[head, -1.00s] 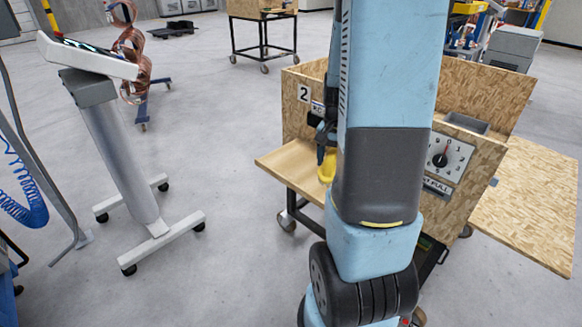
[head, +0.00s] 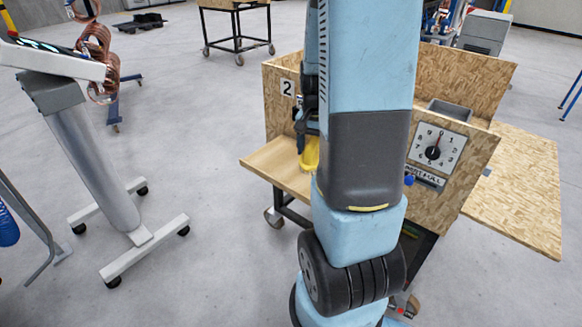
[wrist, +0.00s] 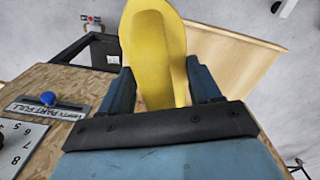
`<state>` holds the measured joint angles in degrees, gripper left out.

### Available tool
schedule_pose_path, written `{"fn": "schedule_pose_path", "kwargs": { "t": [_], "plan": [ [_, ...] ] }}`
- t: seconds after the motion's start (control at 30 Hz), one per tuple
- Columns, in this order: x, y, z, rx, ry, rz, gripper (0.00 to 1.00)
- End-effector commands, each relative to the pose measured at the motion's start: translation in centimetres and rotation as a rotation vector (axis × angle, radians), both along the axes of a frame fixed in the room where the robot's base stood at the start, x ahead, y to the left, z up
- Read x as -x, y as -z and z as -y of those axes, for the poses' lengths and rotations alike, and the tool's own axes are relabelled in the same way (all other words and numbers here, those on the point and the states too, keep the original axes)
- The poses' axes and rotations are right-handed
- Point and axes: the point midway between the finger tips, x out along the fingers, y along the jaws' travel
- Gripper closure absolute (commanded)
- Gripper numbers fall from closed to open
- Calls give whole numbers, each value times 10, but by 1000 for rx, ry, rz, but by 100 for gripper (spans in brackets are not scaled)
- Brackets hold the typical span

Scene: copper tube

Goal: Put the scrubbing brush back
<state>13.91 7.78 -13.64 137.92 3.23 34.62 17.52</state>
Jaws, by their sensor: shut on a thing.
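The scrubbing brush is not clearly recognisable; a yellow object (wrist: 153,55) with a rounded end lies between the fingers of my gripper (wrist: 157,85) in the wrist view. I cannot tell whether it is the brush. My gripper is shut on it. In the head view the yellow object (head: 309,154) shows beside my arm, over or in front of the wooden shelf (head: 268,165) of the wooden workstation (head: 458,75). My arm hides much of the gripper there.
The workstation has a dial panel (head: 436,150), a blue knob (head: 409,180) and a grey bin (head: 450,112). A wheeled white stand (head: 100,150) is at the left, with copper tubing (head: 97,60) behind it. Clear floor lies between stand and workstation.

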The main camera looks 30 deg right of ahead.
Motion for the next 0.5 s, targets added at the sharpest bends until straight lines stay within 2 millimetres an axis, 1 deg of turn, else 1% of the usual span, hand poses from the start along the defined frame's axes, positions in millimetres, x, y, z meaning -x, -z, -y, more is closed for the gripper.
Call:
{"fn": "schedule_pose_path", "kwargs": {
  "t": [0.17, 0.5],
  "plan": [
    [-24, 12, 0, 0, -2, -1, 70],
    [-83, 38, 3, -1, -1, -2, 70]
  ]
}}
